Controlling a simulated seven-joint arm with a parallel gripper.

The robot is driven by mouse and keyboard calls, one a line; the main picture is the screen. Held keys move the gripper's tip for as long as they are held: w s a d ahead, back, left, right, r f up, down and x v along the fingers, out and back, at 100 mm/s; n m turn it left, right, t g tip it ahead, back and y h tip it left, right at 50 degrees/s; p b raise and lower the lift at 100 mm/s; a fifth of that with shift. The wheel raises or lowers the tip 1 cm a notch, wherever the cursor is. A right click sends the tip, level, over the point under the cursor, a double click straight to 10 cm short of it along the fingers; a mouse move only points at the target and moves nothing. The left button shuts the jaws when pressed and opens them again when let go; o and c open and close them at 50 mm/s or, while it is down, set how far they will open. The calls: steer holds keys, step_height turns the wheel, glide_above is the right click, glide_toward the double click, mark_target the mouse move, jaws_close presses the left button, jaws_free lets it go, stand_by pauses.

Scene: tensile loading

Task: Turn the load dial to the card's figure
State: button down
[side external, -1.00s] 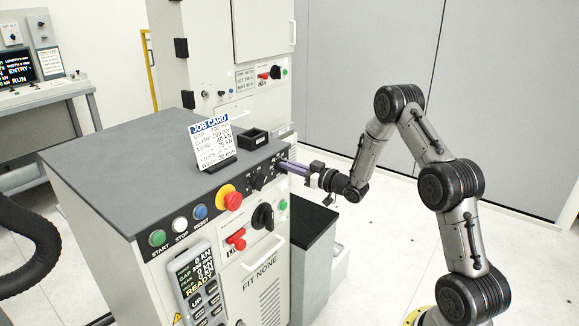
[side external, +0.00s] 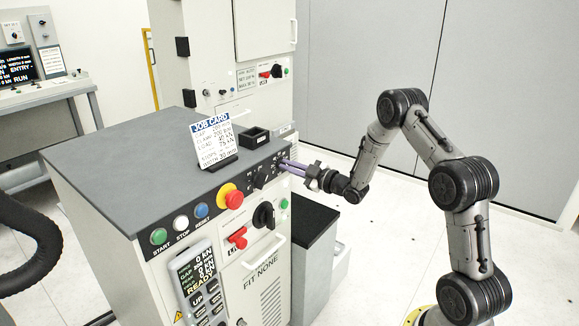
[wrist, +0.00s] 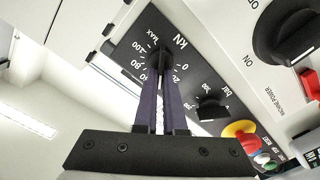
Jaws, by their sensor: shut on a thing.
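My gripper (side external: 284,161) reaches the right end of the console's front panel in the side view, its two purple fingers side by side. In the wrist view my gripper (wrist: 160,78) is shut on the load dial (wrist: 158,58), a black knob on a scale marked kN, with figures from 0 up to Max. The fingers cover part of the knob, and I cannot tell which figure it points at. The job card (side external: 213,143) stands upright on the console top; it has a LOAD line, but its small figures are hard to read.
Beside the kN dial is a bar dial (wrist: 212,107). The red emergency stop (side external: 230,197) and the black rotary power switch (side external: 263,215) are on the console front. A small black tray (side external: 254,138) sits on top. The floor to the right is clear.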

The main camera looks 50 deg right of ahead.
stand_by(0.3)
steer(key=c, duration=1)
jaws_free()
steer(key=shift+s, duration=0.1)
steer(key=s, duration=1.3)
steer(key=shift+s, duration=0.35)
